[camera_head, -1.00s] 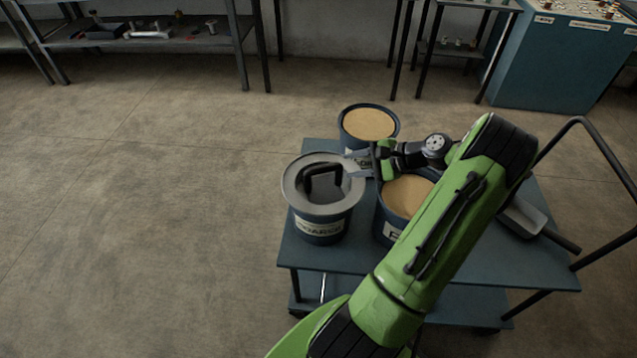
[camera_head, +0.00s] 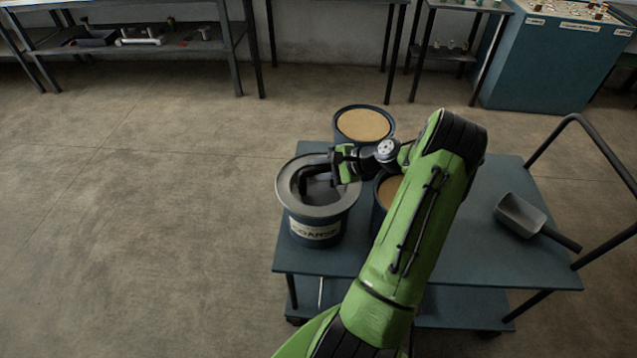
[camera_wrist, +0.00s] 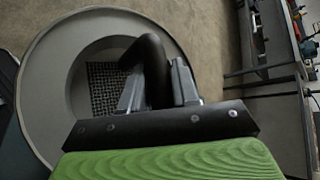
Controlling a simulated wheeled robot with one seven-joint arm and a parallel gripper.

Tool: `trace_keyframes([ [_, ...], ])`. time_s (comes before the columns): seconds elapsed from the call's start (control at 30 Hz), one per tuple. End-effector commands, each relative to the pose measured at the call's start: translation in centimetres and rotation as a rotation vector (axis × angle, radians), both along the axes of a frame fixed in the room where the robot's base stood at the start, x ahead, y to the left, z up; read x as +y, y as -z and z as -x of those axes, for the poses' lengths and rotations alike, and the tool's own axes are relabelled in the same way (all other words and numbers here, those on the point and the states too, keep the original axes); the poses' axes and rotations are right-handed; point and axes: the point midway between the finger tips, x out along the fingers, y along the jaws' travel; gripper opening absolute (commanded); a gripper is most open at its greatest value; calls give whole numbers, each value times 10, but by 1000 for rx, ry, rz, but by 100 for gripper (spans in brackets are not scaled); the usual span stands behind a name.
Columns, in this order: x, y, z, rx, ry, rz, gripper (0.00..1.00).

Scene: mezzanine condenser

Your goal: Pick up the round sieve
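The round sieve (camera_head: 290,193) has a wide grey rim, a dark mesh floor and a black arched handle. It sits on top of a dark bucket (camera_head: 315,232) with a white label that seems to read COARSE. The sieve also fills the left of the wrist view (camera_wrist: 45,85). My gripper (camera_head: 335,165) is at the sieve's handle, on its right side in the head view. In the wrist view its fingers (camera_wrist: 158,85) stand on either side of the handle, close to it. Whether they press on it cannot be told.
The sieve's bucket stands on a blue cart (camera_head: 470,255). A bucket of tan material (camera_head: 364,125) stands behind, and another (camera_head: 388,190) is partly hidden by my arm. A grey scoop (camera_head: 522,215) lies at the right, near the cart's handle (camera_head: 605,155). The floor at left is clear.

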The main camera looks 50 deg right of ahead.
Motion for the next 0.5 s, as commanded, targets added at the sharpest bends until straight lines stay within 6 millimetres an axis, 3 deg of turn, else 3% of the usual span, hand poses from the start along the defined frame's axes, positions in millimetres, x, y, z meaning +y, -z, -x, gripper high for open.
trace_keyframes([
  [0.5, 0, -2, 0, 1, 0, -2, 0],
])
